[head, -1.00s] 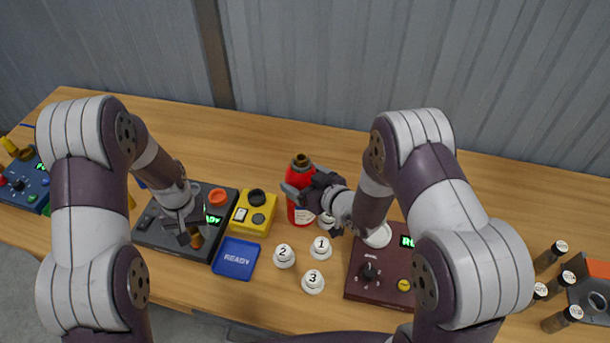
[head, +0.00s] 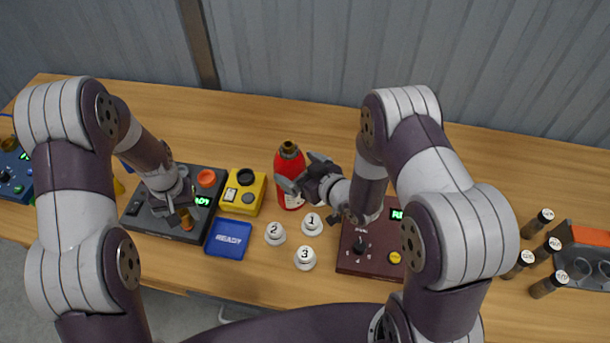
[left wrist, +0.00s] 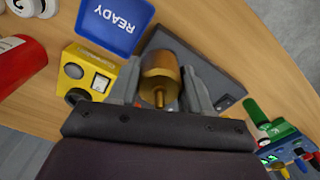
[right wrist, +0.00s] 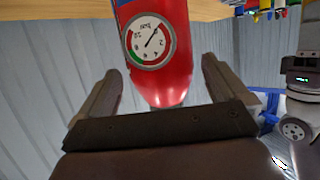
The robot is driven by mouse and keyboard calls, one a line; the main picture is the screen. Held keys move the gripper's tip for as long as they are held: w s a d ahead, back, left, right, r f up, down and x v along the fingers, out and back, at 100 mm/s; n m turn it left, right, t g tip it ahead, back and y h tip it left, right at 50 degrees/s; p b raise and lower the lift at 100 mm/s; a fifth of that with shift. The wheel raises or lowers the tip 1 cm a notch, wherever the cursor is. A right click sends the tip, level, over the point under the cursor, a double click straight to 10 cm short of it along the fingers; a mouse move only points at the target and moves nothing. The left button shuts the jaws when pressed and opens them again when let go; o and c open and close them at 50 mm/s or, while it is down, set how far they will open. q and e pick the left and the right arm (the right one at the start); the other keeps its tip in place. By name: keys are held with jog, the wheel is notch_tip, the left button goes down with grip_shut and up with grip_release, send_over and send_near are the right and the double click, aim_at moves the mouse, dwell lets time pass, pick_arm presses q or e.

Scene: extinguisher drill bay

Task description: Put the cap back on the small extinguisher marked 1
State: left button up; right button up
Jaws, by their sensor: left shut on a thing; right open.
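White round pieces marked 1 (head: 312,222), 2 (head: 275,232) and 3 (head: 304,257) stand on the table. A red extinguisher (head: 290,165) stands upright behind them, its neck dark and brassy on top. Its gauge shows in the right wrist view (right wrist: 150,42). My right gripper (head: 303,173) is open at the extinguisher's right side, the bottle ahead of and between its fingers. My left gripper (left wrist: 160,92) is shut on a brass piece (left wrist: 160,70) with a thin stem. In the head view the brass piece (head: 187,220) is low over the black panel; whether it touches is unclear.
A black panel (head: 145,217), yellow box (head: 242,192) and blue READY tray (head: 229,238) stand left of the white pieces. A dark red dial box (head: 352,262) stands right. The table behind the extinguisher is clear.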

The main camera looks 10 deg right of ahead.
pick_arm(q)
jog(key=shift+f, duration=0.3)
pick_arm(e)
jog(key=v, duration=0.9)
jog(key=shift+s+d, duration=0.1)
jog(key=d+r+m+g+h, duration=0.1)
jog(key=d+m+g+h, duration=0.1)
jog(key=d+g+h, duration=0.3)
jog(key=s+r+m+g+h, duration=0.1)
jog(key=s+r+m+g, duration=0.2)
jog(key=s, duration=0.8)
notch_tip(320, 180, up, 2)
jog(key=a+g, duration=0.1)
jog(key=g, duration=0.1)
jog(key=shift+s+m+g+h, duration=0.3)
jog(key=shift+s+m+h, duration=0.05)
jog(key=shift+m+h, duration=0.05)
